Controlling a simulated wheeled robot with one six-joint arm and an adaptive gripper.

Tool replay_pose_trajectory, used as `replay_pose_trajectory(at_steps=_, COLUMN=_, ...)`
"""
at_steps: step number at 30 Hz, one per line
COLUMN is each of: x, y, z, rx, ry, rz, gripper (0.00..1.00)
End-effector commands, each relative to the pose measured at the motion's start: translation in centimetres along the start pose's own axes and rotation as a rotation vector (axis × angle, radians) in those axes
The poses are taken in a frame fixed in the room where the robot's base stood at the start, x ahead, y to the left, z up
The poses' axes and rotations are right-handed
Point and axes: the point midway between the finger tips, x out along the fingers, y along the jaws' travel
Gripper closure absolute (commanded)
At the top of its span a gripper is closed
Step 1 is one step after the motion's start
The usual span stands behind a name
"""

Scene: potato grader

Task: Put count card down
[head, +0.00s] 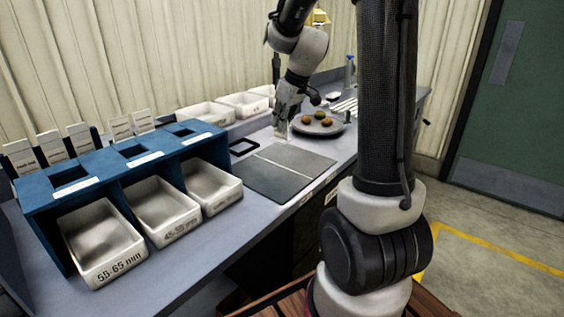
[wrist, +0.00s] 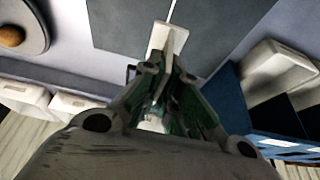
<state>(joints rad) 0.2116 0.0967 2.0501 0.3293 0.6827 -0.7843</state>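My gripper (head: 285,116) hangs over the back part of the grey mat (head: 290,168) on the bench. In the wrist view its fingers (wrist: 168,68) are closed together on a small white card (wrist: 172,38), seen nearly edge-on, which sticks out past the fingertips. In the head view the card (head: 281,130) shows small and pale below the fingers. Its writing cannot be read, and I cannot tell whether its lower edge touches the surface. A pale line divides the mat into two parts.
A blue rack (head: 115,184) with white bins and upright cards fills the left. A small black frame (head: 243,147) lies between rack and mat. The mat's front half is clear.

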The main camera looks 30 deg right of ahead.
Motion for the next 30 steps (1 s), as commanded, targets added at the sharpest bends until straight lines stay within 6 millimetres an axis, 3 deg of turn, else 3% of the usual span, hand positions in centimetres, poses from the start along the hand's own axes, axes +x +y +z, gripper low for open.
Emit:
replay_pose_trajectory(at_steps=6, x=3.9, y=0.0, z=1.8, rx=0.003, ry=-0.005, rz=-0.001, gripper=1.0)
replay_pose_trajectory(at_steps=18, x=8.0, y=0.0, z=3.5, rx=0.003, ry=-0.004, rz=-0.001, gripper=1.0)
replay_pose_trajectory(at_steps=29, x=8.4, y=0.0, z=3.6, rx=0.001, ry=-0.002, rz=0.0, gripper=1.0)
replay_pose_trajectory(at_steps=30, x=8.4, y=0.0, z=3.6, rx=0.0, ry=-0.002, rz=0.0, gripper=0.9)
